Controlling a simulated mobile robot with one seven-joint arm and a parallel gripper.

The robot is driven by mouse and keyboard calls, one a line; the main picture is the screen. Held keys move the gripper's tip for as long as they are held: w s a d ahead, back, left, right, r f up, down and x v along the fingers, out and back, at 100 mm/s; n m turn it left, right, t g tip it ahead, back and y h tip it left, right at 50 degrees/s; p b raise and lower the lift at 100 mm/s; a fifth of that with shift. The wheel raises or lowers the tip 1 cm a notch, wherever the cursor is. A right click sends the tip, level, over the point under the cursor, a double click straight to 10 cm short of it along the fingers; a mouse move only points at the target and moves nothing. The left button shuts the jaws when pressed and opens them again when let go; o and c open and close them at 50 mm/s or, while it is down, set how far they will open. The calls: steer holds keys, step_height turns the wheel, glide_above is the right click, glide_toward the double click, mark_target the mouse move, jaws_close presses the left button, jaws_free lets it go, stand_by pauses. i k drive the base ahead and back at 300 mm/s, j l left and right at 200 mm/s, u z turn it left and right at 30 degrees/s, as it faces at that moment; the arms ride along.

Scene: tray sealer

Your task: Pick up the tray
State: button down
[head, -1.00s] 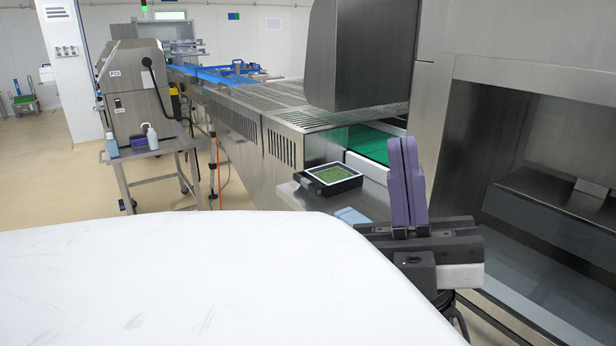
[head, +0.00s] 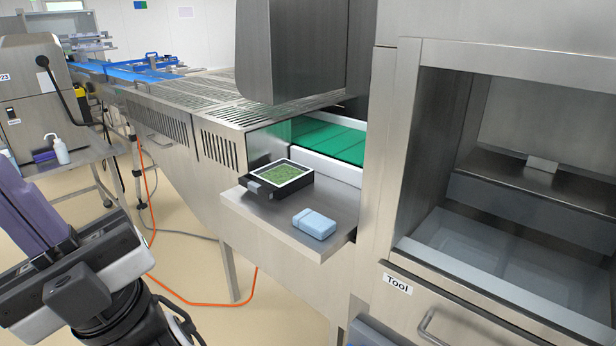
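The tray (head: 268,193) is a small black tray with a pale rim and green contents. It rests flat on a steel shelf (head: 262,216) beside the machine, in the middle of the head view. My gripper (head: 10,172) is at the left edge of the view, well apart from the tray. Its two purple fingers point up and lie close against each other, with nothing visible between them. Part of the fingers is cut off by the picture's edge.
A light blue block (head: 314,223) lies on the shelf, right of the tray. A green conveyor belt (head: 330,138) runs behind it under a steel hood (head: 290,50). A steel cabinet (head: 500,300) labelled "Tool" stands at right. An orange cable (head: 190,303) lies on the floor.

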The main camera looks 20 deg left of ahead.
mark_target(280, 179)
steer(key=u, duration=0.7)
